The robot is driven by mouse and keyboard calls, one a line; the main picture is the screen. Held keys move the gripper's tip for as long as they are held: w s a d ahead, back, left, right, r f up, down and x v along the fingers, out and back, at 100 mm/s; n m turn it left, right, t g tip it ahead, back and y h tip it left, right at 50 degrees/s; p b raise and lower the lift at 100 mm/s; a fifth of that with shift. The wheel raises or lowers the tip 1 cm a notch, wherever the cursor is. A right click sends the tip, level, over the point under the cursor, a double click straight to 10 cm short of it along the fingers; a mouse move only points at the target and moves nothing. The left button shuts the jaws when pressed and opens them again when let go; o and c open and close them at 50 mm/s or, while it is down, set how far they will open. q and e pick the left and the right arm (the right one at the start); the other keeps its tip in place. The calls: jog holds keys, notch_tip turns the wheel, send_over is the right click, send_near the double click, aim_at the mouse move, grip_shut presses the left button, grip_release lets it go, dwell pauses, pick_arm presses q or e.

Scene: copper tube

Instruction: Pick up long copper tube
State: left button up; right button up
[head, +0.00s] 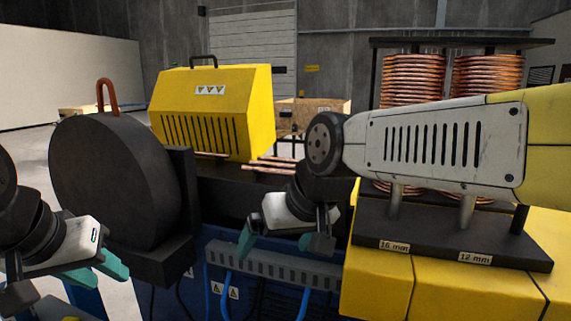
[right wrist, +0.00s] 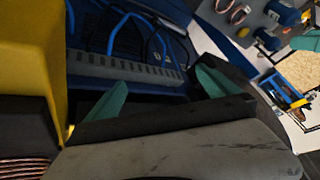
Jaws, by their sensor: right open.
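Several thin copper tubes (head: 272,165) lie on the black machine top in the head view. They are partly hidden behind my right arm and gripper, so their full lengths cannot be told. My right gripper (head: 283,243) is open and empty, in front of and below the tubes, above the grey slotted strip. Its teal fingers stand apart in the right wrist view (right wrist: 160,92), with no tube between them. My left gripper (head: 95,272) is at the lower left, beside the black disc, holding nothing visible. Its finger gap is unclear.
A yellow vented housing (head: 212,110) stands behind the tubes. A large black disc (head: 115,185) is at left. Copper coils (head: 412,80) stand at right, behind my arm. A black block (head: 455,235) labelled 16 mm and 12 mm sits on yellow casing. Blue cables (right wrist: 118,35) run below.

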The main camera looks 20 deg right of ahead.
jog(key=shift+c, duration=0.4)
